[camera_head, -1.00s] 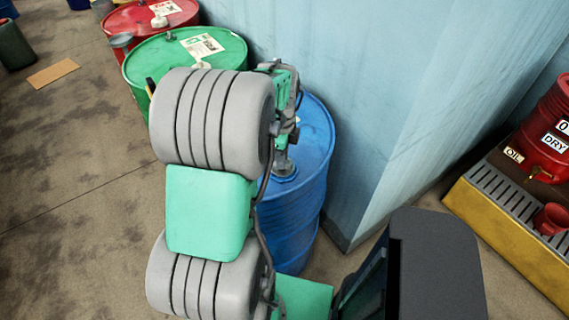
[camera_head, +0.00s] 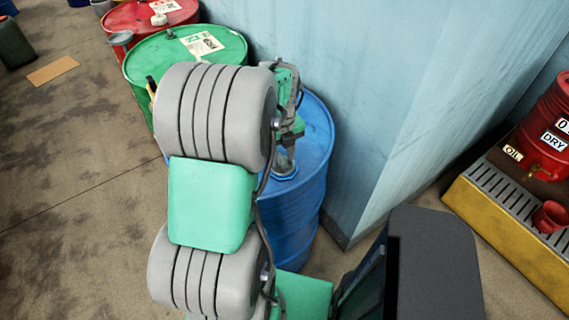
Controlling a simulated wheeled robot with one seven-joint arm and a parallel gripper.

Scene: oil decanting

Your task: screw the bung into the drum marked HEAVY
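A blue drum (camera_head: 315,145) stands upright against the light blue wall, partly hidden behind my arm. My gripper (camera_head: 286,166) points down over the drum's top. Its fingertips are small and partly hidden, so I cannot tell whether they are open or shut. I cannot make out a bung there. A green drum (camera_head: 232,48) with a white label and a red drum (camera_head: 128,18) with a label stand to the left. The label writing is too small to read, and no HEAVY mark shows on the visible part of the blue drum.
At the right, a small red drum (camera_head: 553,110) marked DRY stands over a yellow spill tray (camera_head: 500,225) with a red cup (camera_head: 550,216). A wall corner stands close to the blue drum's right. A flat brown board (camera_head: 53,71) lies on the floor at the left.

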